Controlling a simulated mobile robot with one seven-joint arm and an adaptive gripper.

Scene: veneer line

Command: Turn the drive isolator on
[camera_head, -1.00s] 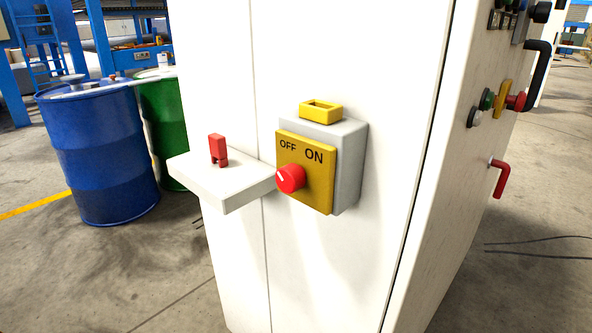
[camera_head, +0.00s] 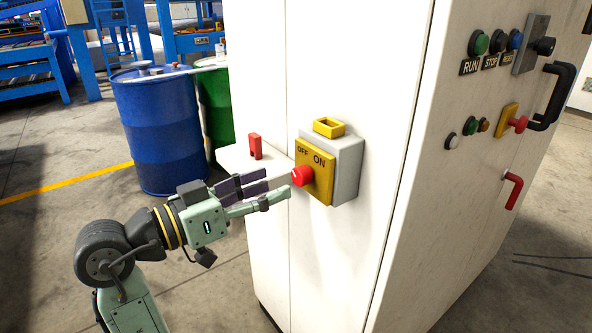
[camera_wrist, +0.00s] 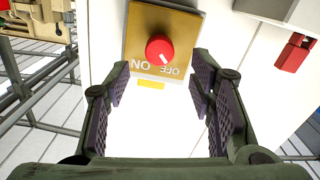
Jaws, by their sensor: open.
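The drive isolator is a grey box (camera_head: 347,168) on the white cabinet with a yellow plate (camera_head: 317,181) marked OFF and ON. Its red round knob (camera_head: 301,175) has a white mark, which in the wrist view (camera_wrist: 160,50) points toward the OFF label. My gripper (camera_head: 274,186) is open and empty, just left of the knob. In the wrist view, which shows the labels upside down, the fingertips (camera_wrist: 160,78) are spread on either side below the knob. The knob appears ahead of them, not gripped.
A white ledge (camera_head: 228,158) left of the isolator holds a red lock-like piece (camera_head: 255,146). A yellow loop (camera_head: 329,128) sits atop the box. Blue (camera_head: 160,130) and green (camera_head: 216,105) drums stand behind. Buttons, a black handle (camera_head: 553,98) and a red handle (camera_head: 514,190) are on the cabinet's right side.

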